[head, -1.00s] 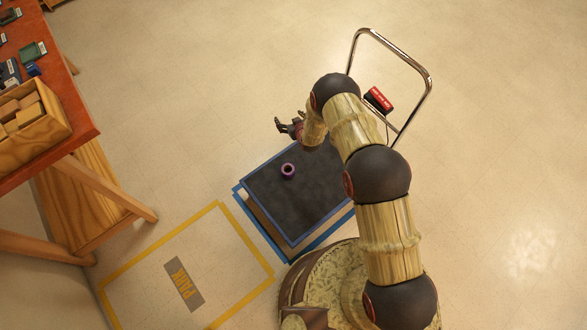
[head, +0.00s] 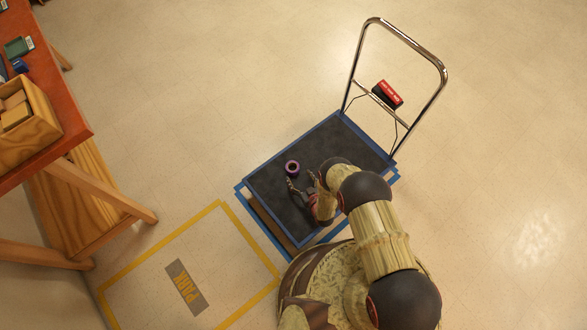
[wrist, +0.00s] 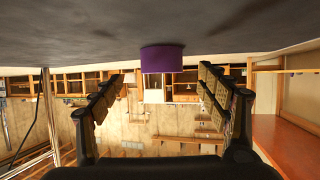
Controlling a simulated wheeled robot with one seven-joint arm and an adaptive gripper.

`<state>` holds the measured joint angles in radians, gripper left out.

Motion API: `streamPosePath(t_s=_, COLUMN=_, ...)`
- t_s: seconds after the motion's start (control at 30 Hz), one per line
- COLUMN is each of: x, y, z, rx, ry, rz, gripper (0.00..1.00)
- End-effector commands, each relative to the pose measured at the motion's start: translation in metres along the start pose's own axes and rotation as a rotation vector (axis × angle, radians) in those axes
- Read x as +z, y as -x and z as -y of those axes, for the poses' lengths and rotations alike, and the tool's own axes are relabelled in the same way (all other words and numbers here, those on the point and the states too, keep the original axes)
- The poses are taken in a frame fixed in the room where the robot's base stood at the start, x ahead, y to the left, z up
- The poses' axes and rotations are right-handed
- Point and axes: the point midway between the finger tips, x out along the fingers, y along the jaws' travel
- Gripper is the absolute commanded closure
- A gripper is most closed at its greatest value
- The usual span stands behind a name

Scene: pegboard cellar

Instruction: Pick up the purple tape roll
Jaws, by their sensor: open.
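The purple tape roll (head: 292,167) lies on the dark top of the platform cart (head: 350,151), towards its left side. My gripper (head: 299,184) is low over the cart, just below the roll in the head view, with its fingers pointing towards it. In the wrist view the picture is upside down, and the purple roll (wrist: 162,58) shows ahead, centred between the two open fingers (wrist: 160,88) and beyond their tips. Nothing is between the fingers. Whether a fingertip touches the roll cannot be told.
The cart's chrome handle (head: 441,72) rises at the upper right, with a red and black box (head: 387,94) on it. A yellow-taped floor area (head: 153,236) marked PARK is at lower left. A red-topped workbench (head: 70,113) with a wooden box (head: 38,123) stands at left.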

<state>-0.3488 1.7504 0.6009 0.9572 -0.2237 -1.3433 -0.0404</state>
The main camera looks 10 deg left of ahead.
Motion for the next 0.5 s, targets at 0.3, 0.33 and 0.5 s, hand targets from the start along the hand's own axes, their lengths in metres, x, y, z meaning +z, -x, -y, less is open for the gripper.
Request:
streamPosePath(t_s=0.3, x=0.0, y=-0.031, z=0.002, rx=0.0, ry=-0.001, rz=0.001, gripper=0.25)
streamPosePath(t_s=0.33, x=0.0, y=-0.035, z=0.002, rx=0.0, ry=-0.001, rz=0.0, gripper=0.25)
streamPosePath(t_s=0.5, x=-0.001, y=-0.058, z=0.003, rx=-0.001, ry=0.0, rz=0.001, gripper=0.25)
